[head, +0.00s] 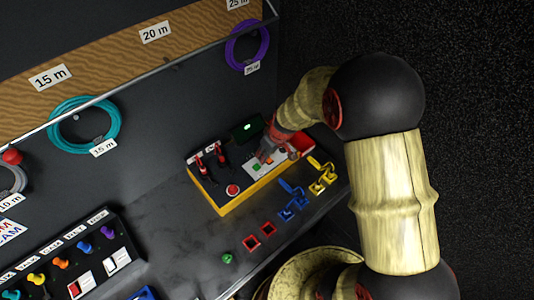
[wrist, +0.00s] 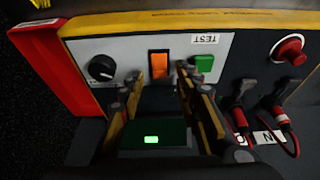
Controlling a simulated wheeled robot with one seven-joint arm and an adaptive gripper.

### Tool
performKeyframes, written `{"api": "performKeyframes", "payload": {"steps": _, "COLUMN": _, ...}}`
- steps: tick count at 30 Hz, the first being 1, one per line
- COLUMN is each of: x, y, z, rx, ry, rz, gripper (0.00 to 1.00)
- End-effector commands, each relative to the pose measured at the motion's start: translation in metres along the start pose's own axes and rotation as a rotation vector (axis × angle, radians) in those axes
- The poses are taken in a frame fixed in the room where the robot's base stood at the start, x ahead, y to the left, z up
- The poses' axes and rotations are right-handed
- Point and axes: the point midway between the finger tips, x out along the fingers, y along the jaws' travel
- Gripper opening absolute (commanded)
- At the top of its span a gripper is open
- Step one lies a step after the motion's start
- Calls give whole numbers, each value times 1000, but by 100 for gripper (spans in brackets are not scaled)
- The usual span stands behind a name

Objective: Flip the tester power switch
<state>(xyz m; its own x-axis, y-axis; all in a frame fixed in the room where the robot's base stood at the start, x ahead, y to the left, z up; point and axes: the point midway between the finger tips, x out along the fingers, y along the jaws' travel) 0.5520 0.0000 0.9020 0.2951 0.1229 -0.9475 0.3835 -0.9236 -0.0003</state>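The tester (head: 235,203) is a yellow-sided box on the bench, with a white and black top panel. In the wrist view its power switch (wrist: 159,64) is an orange, lit-looking rocker in a dark frame on the white panel (wrist: 130,47). A green button (wrist: 204,63) by a TEST label sits to its right, and a black knob (wrist: 102,68) to its left. My gripper (wrist: 159,79) is open and empty, its fingers on either side of the switch, the right one close to the green button. I cannot tell whether a fingertip touches the panel. In the head view my gripper (head: 268,153) is over the panel, partly hiding it.
A small screen (wrist: 152,138) glows green by the tester. Red-plugged leads (wrist: 278,113) and a red round button (wrist: 289,50) are on the panel's other half. Blue clips (head: 291,200) and yellow clips (head: 322,178) lie on the bench near the tester. Bare bench (head: 180,235) lies left of it.

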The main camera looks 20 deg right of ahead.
Motion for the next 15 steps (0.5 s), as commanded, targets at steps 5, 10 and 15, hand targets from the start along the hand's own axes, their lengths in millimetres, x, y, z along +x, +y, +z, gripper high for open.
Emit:
{"api": "performKeyframes", "payload": {"steps": 5, "x": -27, "y": 1, "z": -2, "rx": 0, "ry": 4, "rz": 3, "gripper": 33}}
{"api": "performKeyframes", "payload": {"steps": 10, "x": -63, "y": 1, "z": -2, "rx": 0, "ry": 6, "rz": 4, "gripper": 33}}
{"api": "performKeyframes", "payload": {"steps": 15, "x": -93, "y": 1, "z": -1, "rx": 1, "ry": 5, "rz": 3, "gripper": 33}}
